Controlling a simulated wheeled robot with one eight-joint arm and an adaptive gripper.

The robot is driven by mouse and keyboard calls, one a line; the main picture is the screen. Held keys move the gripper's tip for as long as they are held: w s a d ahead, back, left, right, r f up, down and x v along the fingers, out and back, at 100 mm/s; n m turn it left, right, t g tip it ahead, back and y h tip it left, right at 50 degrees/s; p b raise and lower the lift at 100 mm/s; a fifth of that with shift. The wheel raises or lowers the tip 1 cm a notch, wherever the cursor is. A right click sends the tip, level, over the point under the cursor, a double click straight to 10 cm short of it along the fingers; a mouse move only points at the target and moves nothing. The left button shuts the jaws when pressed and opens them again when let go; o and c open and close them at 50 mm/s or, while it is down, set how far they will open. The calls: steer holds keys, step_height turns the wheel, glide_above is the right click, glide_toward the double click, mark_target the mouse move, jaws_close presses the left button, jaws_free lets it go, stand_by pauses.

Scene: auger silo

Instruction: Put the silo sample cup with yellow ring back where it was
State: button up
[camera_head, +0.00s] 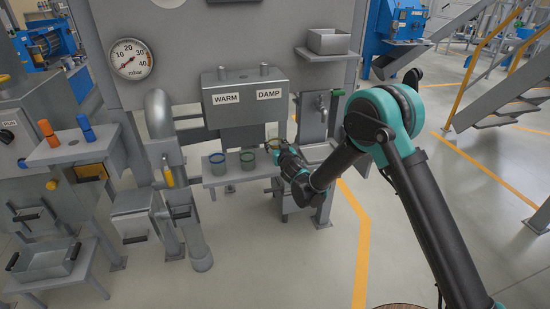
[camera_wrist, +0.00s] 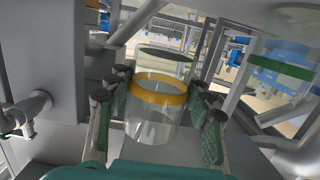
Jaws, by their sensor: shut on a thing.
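The clear silo sample cup with a yellow ring (camera_wrist: 158,90) is between the two fingers of my gripper (camera_wrist: 160,100) in the wrist view. My gripper is shut on it, with the green pads on both sides of its wall. In the head view my gripper (camera_head: 279,149) is at the right end of the small shelf (camera_head: 232,178), and the cup (camera_head: 272,144) is mostly hidden by it. I cannot tell whether the cup's bottom touches the shelf.
A green-ringed cup (camera_head: 247,160) stands just left of my gripper; it also shows in the wrist view (camera_wrist: 283,66). A blue-ringed cup (camera_head: 216,163) stands further left. The box labelled WARM and DAMP (camera_head: 245,103) is above the shelf. A tap (camera_head: 322,106) is to the right.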

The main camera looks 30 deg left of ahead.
steer(key=shift+f, duration=3.2)
steer(key=shift+f, duration=0.15)
steer(key=o, duration=1.3)
